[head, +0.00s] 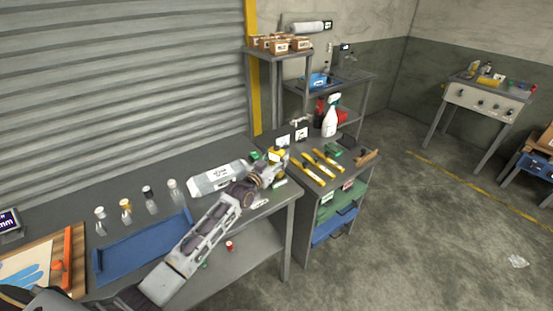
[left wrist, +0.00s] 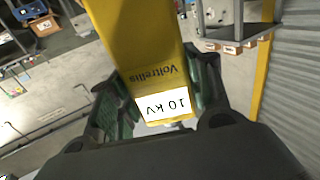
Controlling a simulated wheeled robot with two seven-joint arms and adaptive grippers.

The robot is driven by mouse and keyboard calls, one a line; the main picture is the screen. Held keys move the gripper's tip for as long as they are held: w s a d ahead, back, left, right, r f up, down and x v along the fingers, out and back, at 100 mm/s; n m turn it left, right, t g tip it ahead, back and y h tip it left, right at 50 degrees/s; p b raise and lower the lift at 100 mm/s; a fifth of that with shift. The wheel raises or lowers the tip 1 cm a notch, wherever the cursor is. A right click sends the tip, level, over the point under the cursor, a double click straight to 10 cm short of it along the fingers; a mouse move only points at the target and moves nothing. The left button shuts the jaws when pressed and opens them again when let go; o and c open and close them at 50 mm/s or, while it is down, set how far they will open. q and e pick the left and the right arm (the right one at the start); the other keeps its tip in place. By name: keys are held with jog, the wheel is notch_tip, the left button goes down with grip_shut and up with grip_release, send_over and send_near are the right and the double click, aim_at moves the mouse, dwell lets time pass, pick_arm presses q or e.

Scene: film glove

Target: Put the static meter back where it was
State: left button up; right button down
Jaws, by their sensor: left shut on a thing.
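The static meter is a yellow block marked "Voltrellis" with a white "10 kV" label. It fills the upper middle of the left wrist view (left wrist: 145,45) and shows as a small yellow piece in the head view (head: 277,155). My left gripper (head: 272,170) is shut on the meter, with a dark green finger on each side of it in the left wrist view (left wrist: 160,98). It is over the right end of the grey bench (head: 225,222), near the tool cart. How far above the surface it is, I cannot tell. My right gripper is not in view.
Several small vials (head: 152,200) and a blue tray (head: 140,247) are on the bench's left.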

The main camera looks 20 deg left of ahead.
pick_arm(q)
jog(key=shift+f, duration=0.45)
jog(key=o, duration=1.1)
jog(key=shift+r, duration=0.1)
jog(key=shift+r, duration=0.6)
jog(key=shift+v, duration=1)
jog(key=shift+b+v, duration=0.45)
jog(key=shift+v, duration=4.55)
jog(key=shift+f, duration=0.1)
